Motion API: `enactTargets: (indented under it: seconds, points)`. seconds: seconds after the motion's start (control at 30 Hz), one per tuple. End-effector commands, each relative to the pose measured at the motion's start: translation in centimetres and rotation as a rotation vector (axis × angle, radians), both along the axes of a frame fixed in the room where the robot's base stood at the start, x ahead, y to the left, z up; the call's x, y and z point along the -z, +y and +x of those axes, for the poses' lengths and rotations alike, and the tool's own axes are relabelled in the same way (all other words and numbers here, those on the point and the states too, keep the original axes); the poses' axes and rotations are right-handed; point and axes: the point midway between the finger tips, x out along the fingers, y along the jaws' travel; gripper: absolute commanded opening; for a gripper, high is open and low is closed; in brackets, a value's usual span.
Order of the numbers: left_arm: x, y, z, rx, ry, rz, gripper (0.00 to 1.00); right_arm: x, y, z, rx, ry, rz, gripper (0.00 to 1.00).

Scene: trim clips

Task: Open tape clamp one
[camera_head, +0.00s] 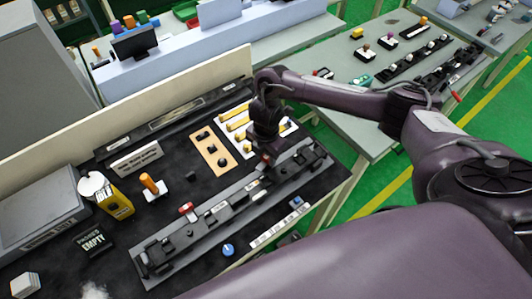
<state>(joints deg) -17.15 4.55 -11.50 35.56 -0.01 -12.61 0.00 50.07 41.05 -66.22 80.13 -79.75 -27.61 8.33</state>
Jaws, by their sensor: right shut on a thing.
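A long dark grey fixture (215,210) lies slantwise across the black bench mat, with several small clips and blocks along it. A red-topped clamp (186,208) stands on its left half. My right gripper (265,158) reaches down from the upper right onto the right half of the fixture. It is shut on a small clamp with a bit of red at its fingertips; the wrist and fingers hide most of that clamp. I cannot read any number on the clamps. My left gripper is not in view.
A tan board (213,153) and a white tray with yellow strips (237,124) lie behind the fixture. A yellow canister (115,203), an orange-handled tool (150,184) and a black EMPTY sign (94,241) stand left. A blue knob (228,249) sits near the front edge.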

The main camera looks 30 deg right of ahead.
Motion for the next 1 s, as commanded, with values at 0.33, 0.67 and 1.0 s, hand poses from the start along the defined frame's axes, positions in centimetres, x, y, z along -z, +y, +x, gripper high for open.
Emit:
enactTargets:
  seconds: [0.33,0.67,1.0]
  points:
    - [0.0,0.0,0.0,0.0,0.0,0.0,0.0,-0.1,0.0,0.1,0.001,-0.003,0.0,0.41]
    - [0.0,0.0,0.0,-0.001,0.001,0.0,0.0,0.0,0.0,0.0,0.0,-0.001,-0.001,0.58]
    - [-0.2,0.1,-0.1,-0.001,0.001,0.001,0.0,-3.8,0.0,0.3,-0.003,-0.008,-0.001,0.58]
